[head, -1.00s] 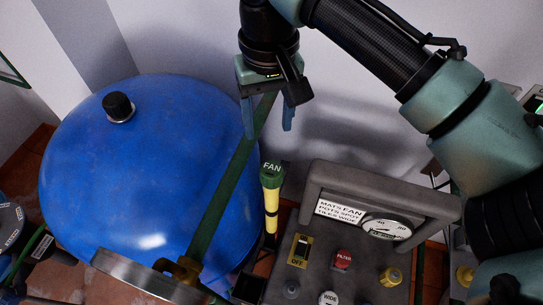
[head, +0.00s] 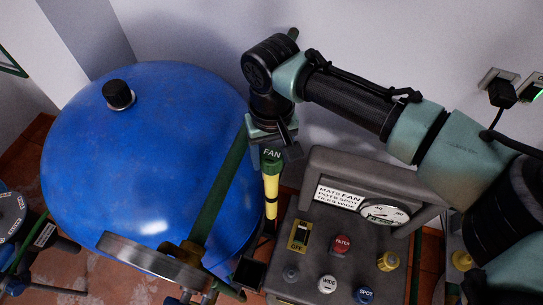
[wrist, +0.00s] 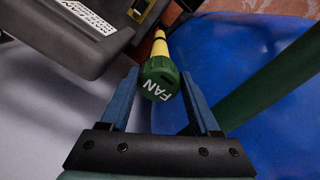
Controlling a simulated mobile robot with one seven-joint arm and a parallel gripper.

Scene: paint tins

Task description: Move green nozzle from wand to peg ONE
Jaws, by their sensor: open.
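The green nozzle (head: 271,161), marked FAN, sits on top of the yellow wand (head: 271,196), which stands upright between the blue tank and the grey control box. In the wrist view the nozzle (wrist: 160,79) lies between the two blue fingers of my gripper (wrist: 159,84), with the wand (wrist: 160,45) beyond it. My gripper is open, with a visible gap to the nozzle on each side. In the head view my gripper (head: 270,150) is just above and behind the nozzle, its fingers largely hidden. I cannot make out a peg marked ONE.
The grey control box (head: 350,238) stands to the right, with a gauge (head: 384,214), a red FILTER button (head: 342,244), a white WIDE cap (head: 327,284) and a blue SPOT cap (head: 365,295). The large blue tank (head: 140,160) and a green bar (head: 220,195) are close on the left.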

